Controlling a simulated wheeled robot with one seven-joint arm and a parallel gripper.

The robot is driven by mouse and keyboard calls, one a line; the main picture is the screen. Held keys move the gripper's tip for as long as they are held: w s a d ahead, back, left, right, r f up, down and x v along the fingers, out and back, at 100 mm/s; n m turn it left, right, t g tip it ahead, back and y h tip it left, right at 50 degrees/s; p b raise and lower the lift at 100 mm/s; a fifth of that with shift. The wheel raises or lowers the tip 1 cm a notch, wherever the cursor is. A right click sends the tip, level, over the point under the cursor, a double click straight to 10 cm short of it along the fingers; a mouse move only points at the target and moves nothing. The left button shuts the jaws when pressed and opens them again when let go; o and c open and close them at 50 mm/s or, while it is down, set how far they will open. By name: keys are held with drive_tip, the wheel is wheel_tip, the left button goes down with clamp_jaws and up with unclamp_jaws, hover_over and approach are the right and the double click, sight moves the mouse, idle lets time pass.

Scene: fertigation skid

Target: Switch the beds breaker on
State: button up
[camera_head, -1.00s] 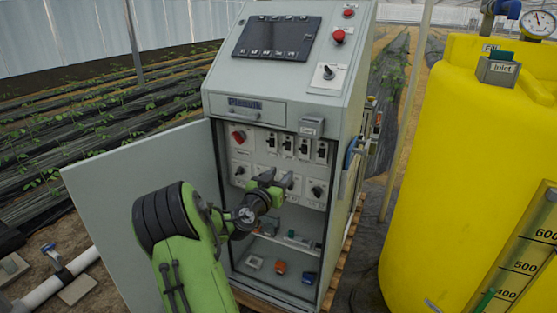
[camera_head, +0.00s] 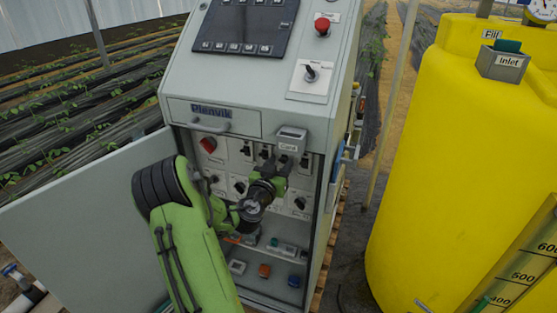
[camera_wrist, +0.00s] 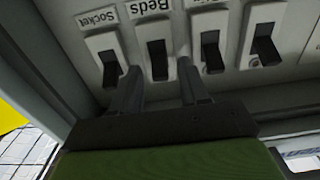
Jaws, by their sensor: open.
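The beds breaker (camera_wrist: 157,60) has a black toggle on a white plate with a "Beds" label, second from the left in the wrist view. My gripper (camera_wrist: 160,88) is open, with its two dark fingers reaching toward the panel on either side of that toggle. I cannot tell whether a finger touches it. In the head view my gripper (camera_head: 279,172) is in front of the upper switch row inside the open cabinet (camera_head: 230,85) and hides part of that row. The socket breaker (camera_wrist: 108,65) is beside the left finger in the wrist view.
Two more breakers (camera_wrist: 211,50) (camera_wrist: 264,48) sit to the right in the wrist view. A red rotary switch (camera_head: 208,145) and lower knobs share the panel. The cabinet door (camera_head: 85,235) stands open at left. A yellow tank (camera_head: 440,180) stands at right.

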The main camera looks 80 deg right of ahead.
clamp_jaws()
drive_tip(key=shift+s+r+y+p, duration=0.1)
drive_tip(key=shift+r+y+p, duration=0.25)
drive_tip(key=shift+p, duration=0.45)
drive_tip(key=shift+r+p, duration=0.2)
drive_tip(key=shift+p, duration=0.45)
drive_tip(key=shift+f+y+p, duration=0.1)
drive_tip(key=shift+y+p, duration=0.35)
drive_tip(key=shift+f, duration=0.1)
unclamp_jaws()
